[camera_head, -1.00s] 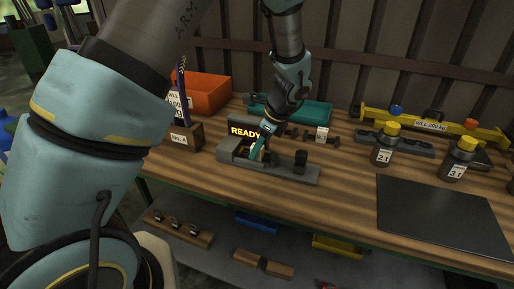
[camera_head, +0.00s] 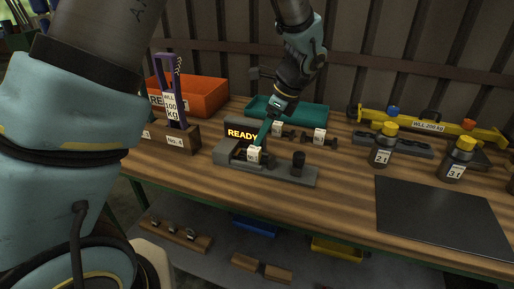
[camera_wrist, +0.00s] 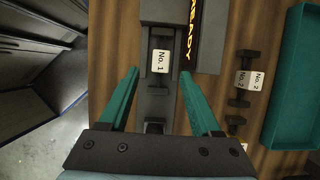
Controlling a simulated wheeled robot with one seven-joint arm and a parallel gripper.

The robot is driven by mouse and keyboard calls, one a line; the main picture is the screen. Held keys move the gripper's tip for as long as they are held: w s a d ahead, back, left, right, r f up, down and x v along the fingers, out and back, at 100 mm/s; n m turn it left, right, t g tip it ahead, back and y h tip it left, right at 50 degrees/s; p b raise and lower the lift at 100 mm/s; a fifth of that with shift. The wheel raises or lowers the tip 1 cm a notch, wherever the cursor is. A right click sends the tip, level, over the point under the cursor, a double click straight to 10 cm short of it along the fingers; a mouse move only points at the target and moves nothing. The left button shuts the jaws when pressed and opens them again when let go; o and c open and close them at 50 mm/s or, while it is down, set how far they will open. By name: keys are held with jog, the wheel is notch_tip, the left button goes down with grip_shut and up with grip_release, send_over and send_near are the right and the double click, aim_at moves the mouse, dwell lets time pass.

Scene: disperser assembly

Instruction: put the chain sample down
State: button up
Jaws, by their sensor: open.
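The chain sample tagged No. 1 (camera_wrist: 160,61) is a dark piece with a white tag. It lies in the grey test fixture (camera_wrist: 153,103), and its tag also shows in the head view (camera_head: 254,154). My gripper (camera_wrist: 159,72) is open, its two teal fingers apart on either side of the sample's line. In the head view my gripper (camera_head: 263,134) is just above and behind the tag. Gaps show between the fingers and the tag, and nothing is held. The fixture's display (camera_head: 242,133) reads READY.
Dark samples with white tags, one marked No. 2 (camera_wrist: 249,80), lie beside the fixture near a teal tray (camera_head: 290,108).

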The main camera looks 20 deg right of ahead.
jog(key=v, duration=0.4)
jog(key=shift+d+r, duration=0.1)
jog(key=shift+r, duration=0.3)
jog(key=w+a+n+g+h, duration=0.15)
jog(key=w+a+n, duration=0.25)
jog(key=a+n, duration=0.85)
jog(key=s+a+f+n+h, duration=0.1)
jog(key=s+a+n, duration=0.1)
jog(key=a+n, duration=0.4)
jog(key=s+a+f+n+h, duration=0.1)
jog(key=s+a+n, duration=0.2)
jog(key=a+n, duration=0.4)
jog(key=a, duration=0.8)
jog(key=shift+f, duration=0.15)
